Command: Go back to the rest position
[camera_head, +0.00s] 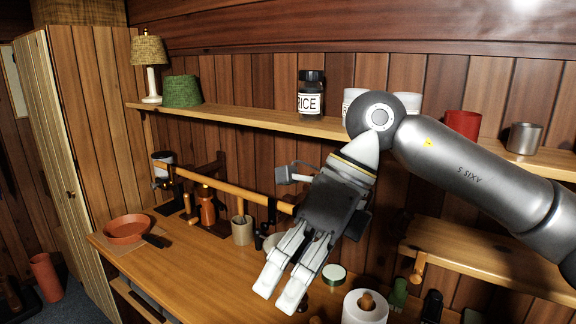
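My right arm comes in from the right and bends down in front of the shelf. Its gripper (280,288) hangs in the middle of the view, fingers pointing down and to the left, over the wooden counter (185,275). The two pale fingers lie side by side with their tips close together. Nothing shows between them, but from this angle I cannot tell whether they are open or shut. My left gripper is not in view.
A wall shelf (240,122) holds a lamp (148,65), green shade (182,92), rice jar (311,95), red cup (462,124) and metal cup (524,138). The counter holds a terracotta bowl (127,228), mug (242,230) and paper roll (365,310). Bare counter lies left of the gripper.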

